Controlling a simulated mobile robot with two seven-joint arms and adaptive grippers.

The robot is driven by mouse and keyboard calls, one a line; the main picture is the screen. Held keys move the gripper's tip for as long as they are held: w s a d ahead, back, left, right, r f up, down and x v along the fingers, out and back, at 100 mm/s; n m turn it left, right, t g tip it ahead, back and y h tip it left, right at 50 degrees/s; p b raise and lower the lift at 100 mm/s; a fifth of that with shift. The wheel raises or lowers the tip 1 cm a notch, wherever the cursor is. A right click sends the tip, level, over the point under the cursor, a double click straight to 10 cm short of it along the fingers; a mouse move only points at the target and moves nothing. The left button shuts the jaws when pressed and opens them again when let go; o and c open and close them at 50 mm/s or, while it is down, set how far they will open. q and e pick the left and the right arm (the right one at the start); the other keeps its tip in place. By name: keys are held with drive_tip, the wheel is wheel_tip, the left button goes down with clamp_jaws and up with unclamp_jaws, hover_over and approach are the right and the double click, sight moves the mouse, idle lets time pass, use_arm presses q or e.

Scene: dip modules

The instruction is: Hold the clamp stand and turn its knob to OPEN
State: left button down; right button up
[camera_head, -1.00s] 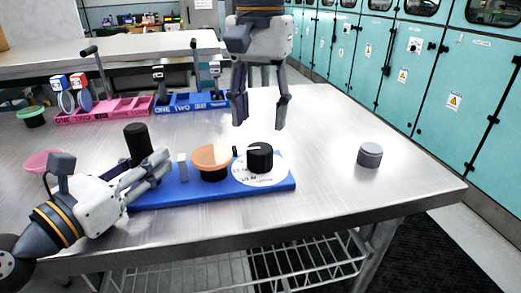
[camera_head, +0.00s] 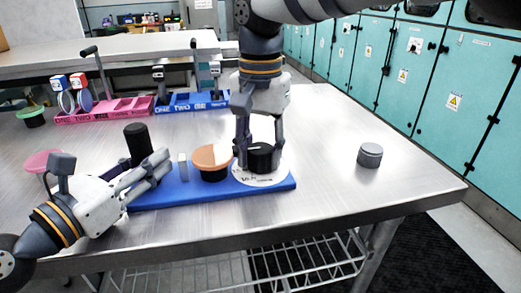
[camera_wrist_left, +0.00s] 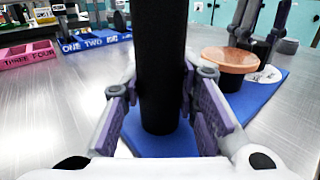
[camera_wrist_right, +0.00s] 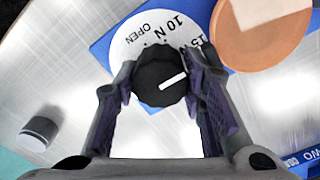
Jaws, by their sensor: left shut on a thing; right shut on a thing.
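The clamp stand has a blue base (camera_head: 220,190), a black post (camera_head: 137,138) at its left end, an orange disc (camera_head: 212,156) and a black knob (camera_head: 260,160) on a white dial (camera_head: 262,181). My left gripper (camera_head: 155,168) is shut on the post, whose dark column fills the middle of the left wrist view (camera_wrist_left: 160,60). My right gripper (camera_head: 260,150) points down and is shut around the knob. In the right wrist view the knob (camera_wrist_right: 158,72) sits between the fingers; its white line points right, away from the OPEN mark (camera_wrist_right: 139,34) at upper left.
A grey cylinder (camera_head: 370,155) stands alone on the right of the table. Pink (camera_head: 115,108) and blue (camera_head: 190,102) labelled trays stand at the back left. A pink dish (camera_head: 42,161) and a green container (camera_head: 32,116) are at the left. The table's right side is mostly clear.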

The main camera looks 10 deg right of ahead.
use_arm(q)
drive_tip(key=shift+f, duration=0.1)
use_arm(e)
drive_tip(key=n, duration=0.4)
drive_tip(key=shift+n, duration=0.4)
drive_tip(key=n, duration=0.4)
drive_tip(key=shift+n, duration=0.3)
drive_tip(key=n, duration=0.4)
drive_tip(key=shift+n, duration=2.3)
drive_tip(key=o, duration=0.9)
